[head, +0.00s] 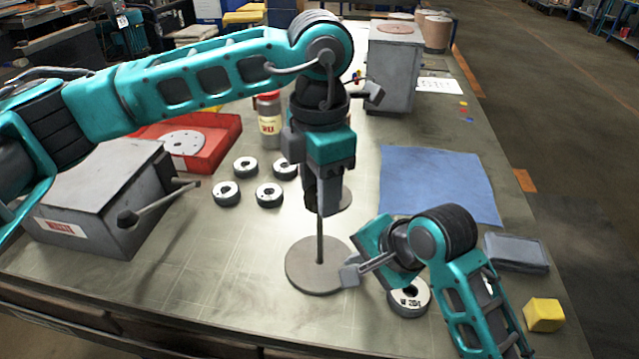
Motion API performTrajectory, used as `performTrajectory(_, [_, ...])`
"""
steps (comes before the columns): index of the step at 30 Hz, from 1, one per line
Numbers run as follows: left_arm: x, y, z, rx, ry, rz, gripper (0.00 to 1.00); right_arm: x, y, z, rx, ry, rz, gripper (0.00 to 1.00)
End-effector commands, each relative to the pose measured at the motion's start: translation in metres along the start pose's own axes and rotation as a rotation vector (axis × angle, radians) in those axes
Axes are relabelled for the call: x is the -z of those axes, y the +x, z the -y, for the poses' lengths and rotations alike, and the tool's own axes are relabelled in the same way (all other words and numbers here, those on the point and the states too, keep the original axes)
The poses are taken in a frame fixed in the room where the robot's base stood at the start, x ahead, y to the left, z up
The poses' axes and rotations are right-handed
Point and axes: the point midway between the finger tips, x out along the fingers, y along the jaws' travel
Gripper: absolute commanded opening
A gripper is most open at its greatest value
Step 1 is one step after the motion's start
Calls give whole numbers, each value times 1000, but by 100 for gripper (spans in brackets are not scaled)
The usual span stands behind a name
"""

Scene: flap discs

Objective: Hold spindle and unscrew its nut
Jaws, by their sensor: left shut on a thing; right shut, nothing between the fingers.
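The spindle (320,242) is a thin dark upright rod on a round grey base plate (308,280), near the front middle of the bench. My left gripper (321,208) comes down from above and is shut at the rod's upper end. Its fingers hide that end, and I cannot make out the nut. My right gripper (350,275) is shut and empty, low at the right edge of the base plate, to the right of the rod. I cannot tell whether its tips touch the plate.
Several flap discs (269,195) lie left of the spindle; another disc (408,300) lies under my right arm. A grey box with a lever (95,200), a red tray (222,128), a bottle (269,122), a blue cloth (438,183) and a yellow block (544,315) surround the area.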

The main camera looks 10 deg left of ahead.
Motion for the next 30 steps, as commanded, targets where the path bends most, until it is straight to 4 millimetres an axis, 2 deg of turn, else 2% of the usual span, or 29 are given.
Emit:
performTrajectory(21, [0, 2, 0, 0, -928, -3, 23, 0, 1, -2, -4, 0, 2, 0])
performTrajectory(25, [0, 2, 0, -1, -1010, -4, 23, 0, 1, -1, -4, 0, 2, 0])
performTrajectory(30, [0, 2, 0, -1, -1023, -4, 23, 0, 1, -1, -4, 0, 2, 0])
